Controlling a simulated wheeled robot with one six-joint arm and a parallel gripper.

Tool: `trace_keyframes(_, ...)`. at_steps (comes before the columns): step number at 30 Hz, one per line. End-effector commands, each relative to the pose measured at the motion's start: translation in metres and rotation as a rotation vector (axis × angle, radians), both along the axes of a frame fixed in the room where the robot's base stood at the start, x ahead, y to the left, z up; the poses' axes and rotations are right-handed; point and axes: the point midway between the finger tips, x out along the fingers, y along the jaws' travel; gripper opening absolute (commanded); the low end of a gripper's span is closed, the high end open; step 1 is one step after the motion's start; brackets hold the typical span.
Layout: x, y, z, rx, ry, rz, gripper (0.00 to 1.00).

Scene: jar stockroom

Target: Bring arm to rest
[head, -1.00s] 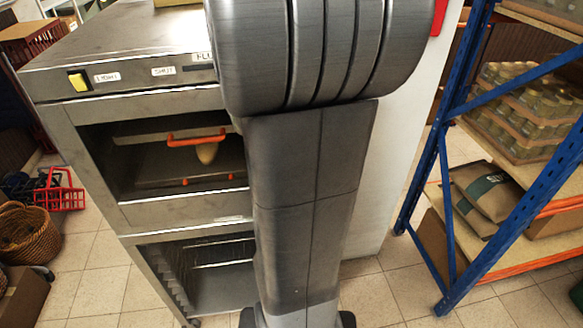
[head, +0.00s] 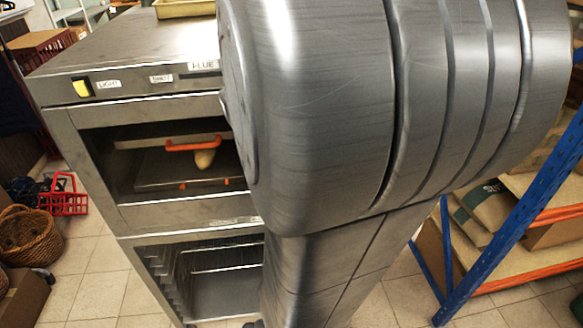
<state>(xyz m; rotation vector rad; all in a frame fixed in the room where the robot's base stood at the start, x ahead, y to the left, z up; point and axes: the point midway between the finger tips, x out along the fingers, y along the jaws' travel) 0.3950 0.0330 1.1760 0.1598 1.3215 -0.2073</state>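My own arm fills the middle and right of the head view as large grey links, close to the camera. My gripper is not in view, so its state does not show. The arm stands in front of a steel oven cabinet (head: 160,118) and hides its right side. In the cabinet's open upper compartment, a dark plate (head: 165,172) with an orange handle (head: 195,144) is visible, with a pale rounded object (head: 205,159) under the handle.
A blue rack upright (head: 500,235) with orange beams and sacks (head: 485,203) stands at the right. A red basket (head: 64,196) and a wicker basket (head: 28,238) are on the floor at the left. A yellowish tray (head: 185,8) sits on the cabinet top. Tiled floor (head: 95,285) shows at lower left.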

Motion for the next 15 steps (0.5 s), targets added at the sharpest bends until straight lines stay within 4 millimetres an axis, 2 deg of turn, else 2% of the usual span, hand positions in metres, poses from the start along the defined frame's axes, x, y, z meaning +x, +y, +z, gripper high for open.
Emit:
trace_keyframes(3, -0.004, -0.002, 0.020, 0.002, -0.005, 0.001, 0.00)
trace_keyframes(6, -0.007, -0.003, 0.030, 0.000, -0.001, 0.000, 0.00)
trace_keyframes(15, -0.009, -0.004, 0.038, 0.000, 0.002, 0.000, 0.00)
